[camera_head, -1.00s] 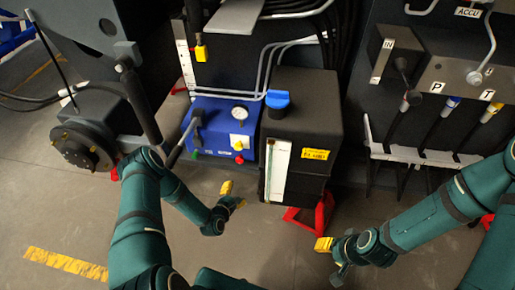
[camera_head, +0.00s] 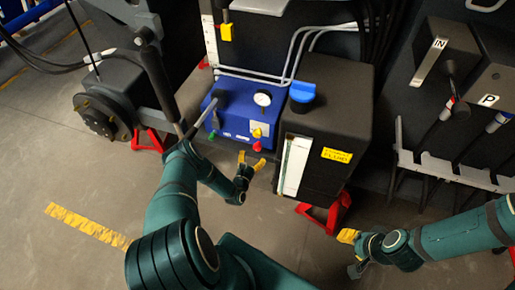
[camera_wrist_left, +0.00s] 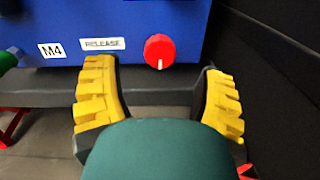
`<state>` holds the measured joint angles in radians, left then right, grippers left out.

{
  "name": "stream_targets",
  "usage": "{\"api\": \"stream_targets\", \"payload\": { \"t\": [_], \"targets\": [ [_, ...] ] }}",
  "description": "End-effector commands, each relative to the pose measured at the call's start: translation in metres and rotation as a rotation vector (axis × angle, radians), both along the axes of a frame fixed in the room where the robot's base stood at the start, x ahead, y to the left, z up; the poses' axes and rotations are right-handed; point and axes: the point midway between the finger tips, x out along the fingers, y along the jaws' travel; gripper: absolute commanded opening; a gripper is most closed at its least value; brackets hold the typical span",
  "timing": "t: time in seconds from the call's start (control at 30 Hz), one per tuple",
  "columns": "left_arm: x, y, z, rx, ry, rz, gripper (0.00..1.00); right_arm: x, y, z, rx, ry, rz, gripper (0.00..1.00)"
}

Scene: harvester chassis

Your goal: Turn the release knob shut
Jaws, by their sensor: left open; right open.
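The release knob (camera_head: 257,146) is a small red round knob low on the front of the blue pump unit (camera_head: 228,123). In the left wrist view the red knob (camera_wrist_left: 159,50) sits right of a RELEASE label (camera_wrist_left: 102,43), with a short white mark at its lower edge. My left gripper (camera_head: 251,162) is open just in front of the knob. Its yellow fingers (camera_wrist_left: 158,98) stand wide apart on either side of the knob, apart from it, with nothing between them. My right gripper (camera_head: 351,252) is open and empty, low over the floor at the right.
A black tank (camera_head: 330,115) with a blue cap (camera_head: 302,92) stands right of the pump unit. A lever (camera_head: 203,117), gauge (camera_head: 262,98) and green knob (camera_head: 212,136) are on the unit. A hose rack (camera_head: 450,172) is at the right. Floor in front is clear.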

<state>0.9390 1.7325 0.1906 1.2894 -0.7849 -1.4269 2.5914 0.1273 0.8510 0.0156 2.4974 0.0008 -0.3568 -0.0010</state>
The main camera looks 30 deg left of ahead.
Motion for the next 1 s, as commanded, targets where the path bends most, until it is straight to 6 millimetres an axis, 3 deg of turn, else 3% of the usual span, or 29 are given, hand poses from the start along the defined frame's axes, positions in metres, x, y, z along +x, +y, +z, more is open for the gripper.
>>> {"api": "stream_targets", "payload": {
  "t": [0.1, 0.3, 0.77, 0.93, 0.97, 1.0],
  "targets": [
    [0.022, 0.004, -0.001, 0.003, -0.001, -0.001, 0.70, 0.001, 0.000, -0.006, 0.000, -0.003, -0.001, 0.47],
    [0.048, 0.010, -0.001, 0.002, 0.000, -0.001, 0.70, 0.002, 0.000, -0.011, -0.001, -0.005, -0.001, 0.47],
    [0.057, 0.012, 0.000, 0.001, 0.001, 0.000, 0.71, 0.003, 0.000, -0.012, -0.001, -0.007, -0.002, 0.47],
    [0.057, 0.012, 0.000, 0.001, 0.001, 0.000, 0.12, 0.003, 0.000, -0.012, -0.001, -0.006, -0.001, 0.47],
    [0.057, 0.012, 0.000, 0.001, 0.001, 0.000, 0.02, 0.003, 0.000, -0.012, -0.001, -0.006, -0.001, 0.47],
    [0.057, 0.012, 0.000, 0.001, 0.001, 0.000, 0.02, 0.003, 0.000, -0.012, -0.001, -0.006, -0.001, 0.47]
  ]
}}
